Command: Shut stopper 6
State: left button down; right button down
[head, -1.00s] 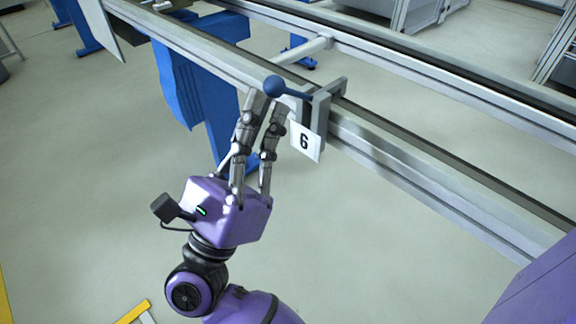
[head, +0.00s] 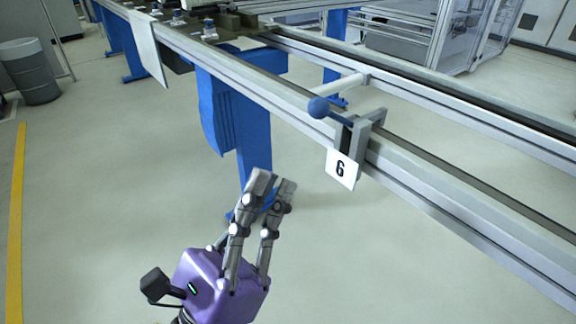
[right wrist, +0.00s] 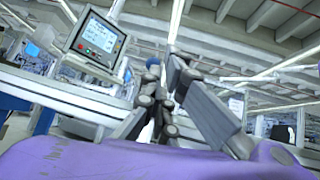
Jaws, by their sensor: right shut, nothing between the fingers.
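Stopper 6 (head: 362,135) is a grey bracket on the near rail of the conveyor, with a white plate (head: 341,169) marked 6. Its blue ball knob (head: 318,107) sits at the end of a dark lever that points left from the bracket, roughly along the rail. My right gripper (head: 272,184) is shut and empty, below and left of the knob and apart from it. In the right wrist view its fingers (right wrist: 163,75) are together, with the blue knob (right wrist: 153,62) partly hidden behind them. My left gripper is not in view.
The conveyor rail (head: 450,200) runs from upper left to lower right, on a blue leg (head: 254,150). A white panel (head: 148,48) hangs from the rail. A grey drum (head: 30,72) stands far left. A control screen (right wrist: 98,35) shows in the right wrist view. The floor around the gripper is clear.

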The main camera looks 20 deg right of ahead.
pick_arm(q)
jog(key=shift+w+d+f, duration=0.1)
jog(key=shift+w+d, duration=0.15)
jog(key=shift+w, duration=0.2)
pick_arm(e)
jog(key=v, duration=0.5)
jog(key=shift+s+a+r, duration=0.1)
jog(key=shift+a+r, duration=0.05)
jog(key=shift+a, duration=0.25)
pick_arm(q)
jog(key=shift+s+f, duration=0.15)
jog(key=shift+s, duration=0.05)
